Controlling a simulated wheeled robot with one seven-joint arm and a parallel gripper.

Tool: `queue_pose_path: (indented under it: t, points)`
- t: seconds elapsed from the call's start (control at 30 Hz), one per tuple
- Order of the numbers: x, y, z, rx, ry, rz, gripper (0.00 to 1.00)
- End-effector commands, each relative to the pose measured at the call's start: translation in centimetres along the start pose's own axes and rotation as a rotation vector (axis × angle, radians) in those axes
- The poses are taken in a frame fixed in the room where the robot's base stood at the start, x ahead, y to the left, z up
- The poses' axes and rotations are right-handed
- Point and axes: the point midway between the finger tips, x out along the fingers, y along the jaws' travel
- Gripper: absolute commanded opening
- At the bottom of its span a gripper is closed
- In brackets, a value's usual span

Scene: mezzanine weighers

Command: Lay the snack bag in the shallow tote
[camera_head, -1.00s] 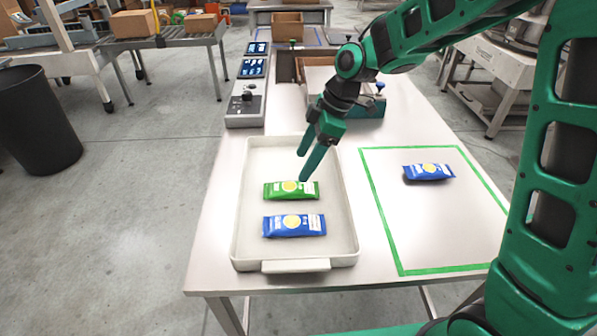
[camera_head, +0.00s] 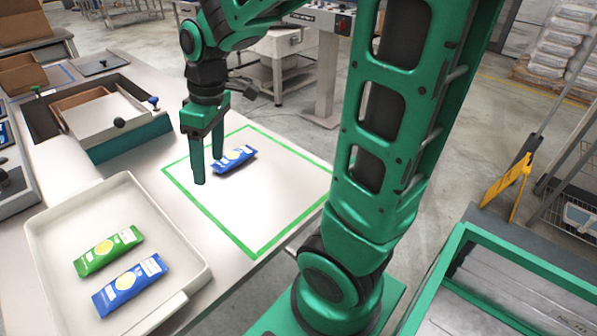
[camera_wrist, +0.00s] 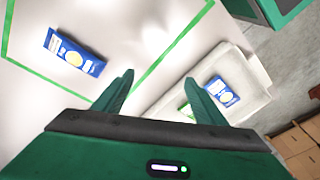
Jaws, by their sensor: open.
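A blue snack bag (camera_head: 234,159) lies flat inside the green-taped square on the table; it also shows in the wrist view (camera_wrist: 75,52). The shallow tote (camera_head: 189,248) is a white tray at the lower left of the head view and shows at the right of the wrist view (camera_wrist: 244,63). In it lie a green snack bag (camera_head: 108,251) and another blue snack bag (camera_head: 130,284), side by side. My gripper (camera_head: 209,170) is open and empty, fingers pointing down, above the table near the left side of the blue bag in the square. Its height above the table is hard to tell.
Green tape (camera_head: 204,209) marks the square, otherwise bare. A tray-like device with a green front (camera_head: 127,138) stands behind the tote. A grey control panel (camera_head: 12,185) is at the left edge. A green-framed bin (camera_head: 463,247) stands at the lower right.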

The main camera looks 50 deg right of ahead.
Motion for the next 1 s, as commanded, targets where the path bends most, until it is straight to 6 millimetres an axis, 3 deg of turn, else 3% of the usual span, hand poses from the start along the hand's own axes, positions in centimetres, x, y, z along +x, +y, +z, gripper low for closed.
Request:
queue_pose_path:
  t: [0.03, 0.2, 0.3, 0.4, 0.57, 1.0]
  points:
    - [-0.8, 0.9, 3.2, 0.142, -0.010, 0.025, 0.65]
    - [-2.2, 1.8, 13.4, 0.624, -0.058, 0.089, 0.65]
    - [-2.5, 1.3, 17.8, 0.843, -0.075, 0.114, 0.65]
    - [-2.5, 0.7, 20.7, 0.992, -0.087, 0.128, 0.65]
    - [-2.5, 0.4, 22.6, 1.088, -0.095, 0.137, 0.65]
    - [-2.5, 0.4, 22.6, 1.087, -0.096, 0.138, 0.65]
